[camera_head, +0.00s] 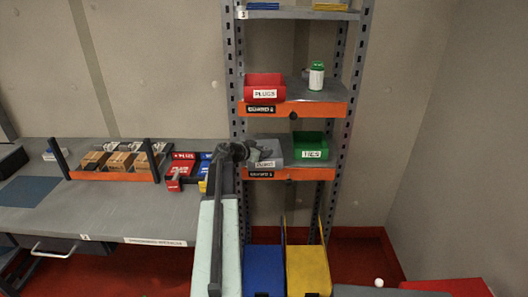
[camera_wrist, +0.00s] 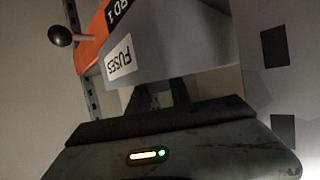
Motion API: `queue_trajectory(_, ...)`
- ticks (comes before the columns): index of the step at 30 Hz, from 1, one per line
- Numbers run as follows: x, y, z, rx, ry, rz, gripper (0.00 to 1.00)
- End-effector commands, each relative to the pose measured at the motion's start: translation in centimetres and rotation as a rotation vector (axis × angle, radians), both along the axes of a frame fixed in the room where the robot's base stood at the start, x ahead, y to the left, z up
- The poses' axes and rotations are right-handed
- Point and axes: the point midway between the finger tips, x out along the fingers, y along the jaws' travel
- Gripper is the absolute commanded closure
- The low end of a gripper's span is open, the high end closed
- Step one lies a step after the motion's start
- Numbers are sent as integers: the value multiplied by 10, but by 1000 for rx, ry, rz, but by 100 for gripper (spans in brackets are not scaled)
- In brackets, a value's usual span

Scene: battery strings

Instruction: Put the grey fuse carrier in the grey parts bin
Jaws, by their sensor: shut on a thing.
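The grey parts bin (camera_head: 270,157) stands on the left of the orange-fronted shelf. In the wrist view its grey wall (camera_wrist: 190,42) with a white FUSES label is close in front of my gripper (camera_wrist: 160,90). In the head view my gripper (camera_head: 249,152) is at the bin's left side, partly hidden by my arm. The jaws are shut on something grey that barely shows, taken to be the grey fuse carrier. I cannot tell whether it is over the bin or touches it.
A green bin (camera_head: 311,147) stands right of the grey one. A red PLUGS bin (camera_head: 264,86) and a green-capped bottle (camera_head: 316,75) are on the shelf above. Blue (camera_head: 264,270) and yellow bins (camera_head: 308,268) stand below. A workbench (camera_head: 110,215) with trays is at left.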

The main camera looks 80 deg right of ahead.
Motion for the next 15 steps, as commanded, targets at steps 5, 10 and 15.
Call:
queue_trajectory(5, 0, 0, -7, 0, 0, 1, 100)
queue_trajectory(10, 1, 0, -6, 0, 0, 1, 55)
queue_trajectory(15, 1, 0, -6, 0, 0, 1, 53)
